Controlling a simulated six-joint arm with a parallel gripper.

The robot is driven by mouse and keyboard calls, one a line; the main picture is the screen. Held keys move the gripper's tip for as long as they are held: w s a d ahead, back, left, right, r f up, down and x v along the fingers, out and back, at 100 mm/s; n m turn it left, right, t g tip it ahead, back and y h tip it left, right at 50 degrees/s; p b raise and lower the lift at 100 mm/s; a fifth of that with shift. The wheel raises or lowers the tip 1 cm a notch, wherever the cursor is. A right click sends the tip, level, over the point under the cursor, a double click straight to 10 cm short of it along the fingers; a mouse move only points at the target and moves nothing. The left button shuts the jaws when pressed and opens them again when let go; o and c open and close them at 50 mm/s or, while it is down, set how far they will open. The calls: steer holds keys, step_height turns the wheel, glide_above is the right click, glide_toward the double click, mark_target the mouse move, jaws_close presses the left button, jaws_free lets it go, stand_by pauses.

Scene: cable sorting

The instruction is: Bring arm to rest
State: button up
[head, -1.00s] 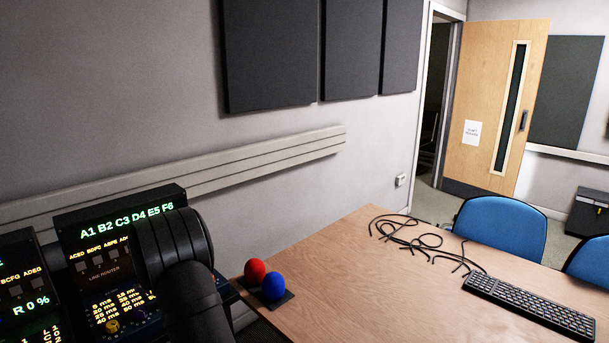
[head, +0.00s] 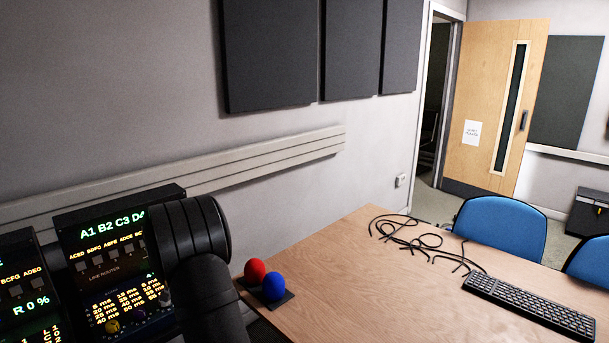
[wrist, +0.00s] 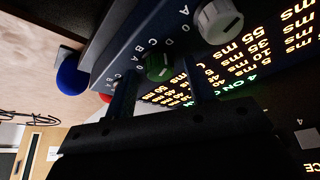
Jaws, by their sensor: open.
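My gripper (wrist: 160,80) shows in the wrist view with its two dark fingers apart and nothing held between them. A green knob (wrist: 158,66) on a control panel appears beyond the gap between the fingertips; how far off it is I cannot tell. A grey knob (wrist: 220,22) is above and to the right of it. In the head view my dark arm links stand at the lower left, in front of the panel (head: 100,268), and the gripper cannot be made out there.
A wooden table (head: 340,285) holds a red ball (head: 255,271) and a blue ball (head: 274,287) on a dark base at its left edge. Black cables (head: 420,240) and a keyboard (head: 530,306) lie further right. Blue chairs (head: 500,225) stand behind. The table's middle is clear.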

steer(key=shift+d+n+y, duration=0.1)
steer(key=shift+n+y, duration=0.5)
steer(key=shift+n, duration=1.2)
steer(key=shift+o, duration=0.2)
steer(key=shift+g, duration=0.3)
